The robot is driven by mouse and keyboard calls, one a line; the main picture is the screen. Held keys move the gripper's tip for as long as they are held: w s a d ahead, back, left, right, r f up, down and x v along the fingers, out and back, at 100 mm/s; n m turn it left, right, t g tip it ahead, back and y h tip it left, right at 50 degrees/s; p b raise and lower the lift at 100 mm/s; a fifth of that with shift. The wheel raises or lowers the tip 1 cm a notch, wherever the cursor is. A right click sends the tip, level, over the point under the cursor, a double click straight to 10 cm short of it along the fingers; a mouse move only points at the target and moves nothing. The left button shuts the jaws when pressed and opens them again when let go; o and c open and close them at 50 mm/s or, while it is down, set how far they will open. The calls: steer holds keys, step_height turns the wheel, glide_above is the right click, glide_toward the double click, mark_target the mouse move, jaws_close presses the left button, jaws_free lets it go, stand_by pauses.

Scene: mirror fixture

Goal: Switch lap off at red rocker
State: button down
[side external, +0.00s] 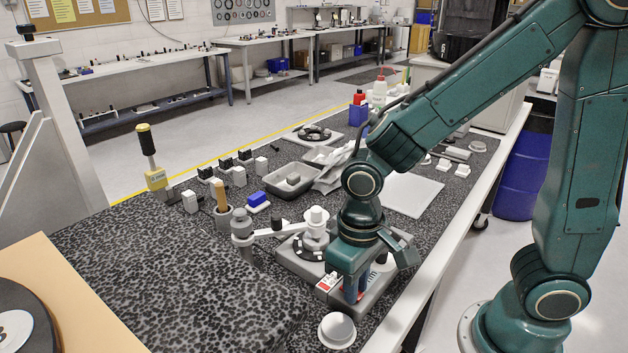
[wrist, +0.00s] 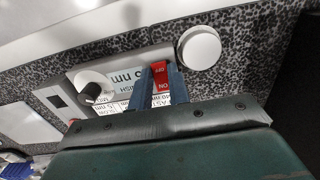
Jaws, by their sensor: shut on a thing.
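The red rocker (wrist: 160,74) sits on the lap's control panel (wrist: 125,80) in the wrist view. It carries white OFF lettering at its far end and ON at its near end. My gripper (wrist: 164,76) is at the panel, its two blue-grey fingers on either side of the rocker, shut on it. Which end of the rocker is pressed down, I cannot tell. In the side view my gripper (side external: 354,288) points down at the front of the grey lap base (side external: 300,264), and the fingers mostly hide the rocker.
A dark knob (wrist: 92,91) stands on the panel beside the rocker. A white round cup (side external: 337,330) is close in front of the lap. A grey post with an arm (side external: 242,235) stands at its left. A grey tray (side external: 290,180) and small blocks lie behind.

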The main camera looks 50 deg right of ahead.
stand_by(0.3)
steer(key=c, duration=1.3)
jaws_free()
step_height(320, 180, up, 14)
steer(key=shift+f, duration=0.1)
